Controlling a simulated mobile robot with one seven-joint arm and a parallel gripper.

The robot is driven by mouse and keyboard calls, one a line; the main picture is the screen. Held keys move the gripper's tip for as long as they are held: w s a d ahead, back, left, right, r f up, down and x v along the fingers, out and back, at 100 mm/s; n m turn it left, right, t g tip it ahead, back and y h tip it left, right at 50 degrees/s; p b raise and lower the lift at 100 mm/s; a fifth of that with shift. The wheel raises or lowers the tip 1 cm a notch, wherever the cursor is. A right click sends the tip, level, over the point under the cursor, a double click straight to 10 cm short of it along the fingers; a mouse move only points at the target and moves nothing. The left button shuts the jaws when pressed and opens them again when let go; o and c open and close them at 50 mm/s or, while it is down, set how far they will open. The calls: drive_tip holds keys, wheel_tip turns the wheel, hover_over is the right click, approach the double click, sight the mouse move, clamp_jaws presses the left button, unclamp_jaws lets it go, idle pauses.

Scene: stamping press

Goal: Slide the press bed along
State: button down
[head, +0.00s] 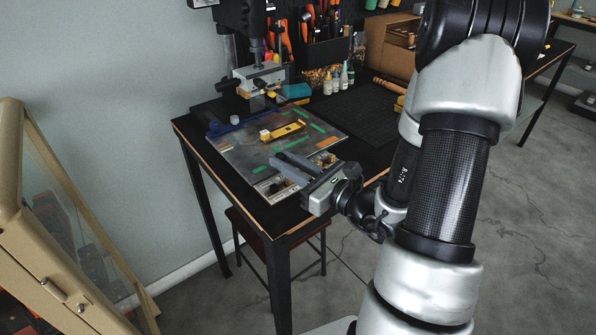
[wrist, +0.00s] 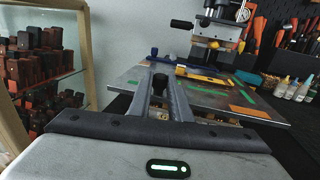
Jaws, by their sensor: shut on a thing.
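The press bed (head: 240,152) is a flat grey plate with green and orange strips, lying on the black table. It also shows in the wrist view (wrist: 210,97). My gripper (head: 281,163) reaches over its near right edge from the right. In the wrist view my gripper (wrist: 159,88) has its two fingers around a dark upright knob (wrist: 160,81) at the bed's near edge. The fingers hide most of the knob's lower part, and in the head view they hide it. The stamping press (head: 257,72) stands at the bed's far side.
A yellow bar (head: 285,131) with a small pale block lies on the bed. A blue part (head: 222,127) is at its far left edge. White bottles (head: 336,82) and a dark mat (head: 365,108) are to the right. A shelf case (head: 60,190) stands at left.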

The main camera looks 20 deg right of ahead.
drive_tip(key=shift+p+v, duration=0.75)
drive_tip(key=shift+v, duration=1.2)
drive_tip(key=c, duration=1.6)
unclamp_jaws()
drive_tip(key=shift+s+a, duration=0.15)
drive_tip(key=shift+a, duration=0.05)
drive_tip(key=shift+o, duration=0.2)
